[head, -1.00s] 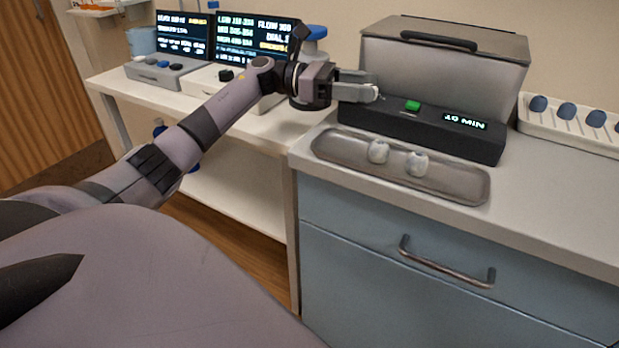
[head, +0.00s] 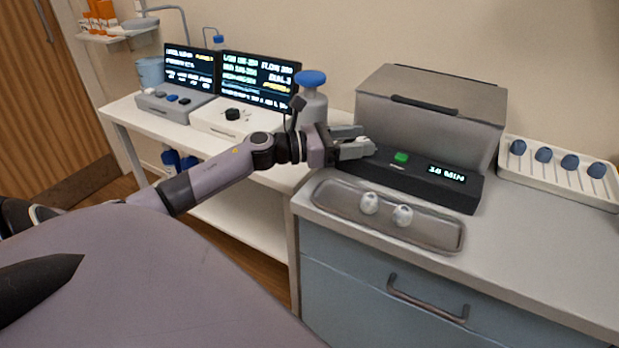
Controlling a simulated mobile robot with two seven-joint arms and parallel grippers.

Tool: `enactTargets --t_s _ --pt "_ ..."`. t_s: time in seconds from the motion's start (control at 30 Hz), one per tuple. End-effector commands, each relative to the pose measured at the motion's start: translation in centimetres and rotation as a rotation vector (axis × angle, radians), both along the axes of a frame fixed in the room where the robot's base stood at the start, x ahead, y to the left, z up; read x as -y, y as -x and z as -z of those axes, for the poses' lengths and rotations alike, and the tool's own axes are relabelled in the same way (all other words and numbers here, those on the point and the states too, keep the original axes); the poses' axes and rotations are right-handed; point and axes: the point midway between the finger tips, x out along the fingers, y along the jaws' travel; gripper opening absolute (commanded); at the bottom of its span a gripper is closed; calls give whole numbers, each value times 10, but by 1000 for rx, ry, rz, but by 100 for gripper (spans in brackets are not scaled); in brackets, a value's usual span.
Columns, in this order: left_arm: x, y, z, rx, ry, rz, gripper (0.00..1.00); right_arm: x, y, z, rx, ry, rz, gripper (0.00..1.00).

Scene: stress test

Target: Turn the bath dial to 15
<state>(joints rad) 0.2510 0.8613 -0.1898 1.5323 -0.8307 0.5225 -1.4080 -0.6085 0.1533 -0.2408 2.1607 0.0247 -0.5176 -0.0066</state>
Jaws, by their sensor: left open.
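The bath is a grey box with a closed lid (head: 430,105) and a black front panel (head: 420,185). The panel carries a green button (head: 401,157) and a lit display (head: 447,173), which seems to read 10 MIN, though the digits are blurred. My left gripper (head: 366,143) is open at the left end of this panel, with its fingers pointing right. I see no dial on the bath clearly; the panel's left end is hidden behind the fingers. I cannot tell whether the fingers touch anything. My right gripper is not in view.
A metal tray (head: 430,236) with two small whitish pieces lies in front of the bath. A white rack (head: 560,185) with blue-topped items stands right. A blue-capped bottle (head: 311,100), two screens and a white unit with a black knob (head: 232,114) stand left.

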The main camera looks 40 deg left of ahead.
Motion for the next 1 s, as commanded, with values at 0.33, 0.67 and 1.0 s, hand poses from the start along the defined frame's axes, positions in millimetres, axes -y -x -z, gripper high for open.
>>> enactTargets --t_s 0.33,0.67,1.0 --pt "4 2 -5 -2 3 -174 58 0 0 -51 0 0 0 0" --pt "8 3 -5 -3 5 -403 58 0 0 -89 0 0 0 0" --pt "12 3 -1 -3 5 -641 58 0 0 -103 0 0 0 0"
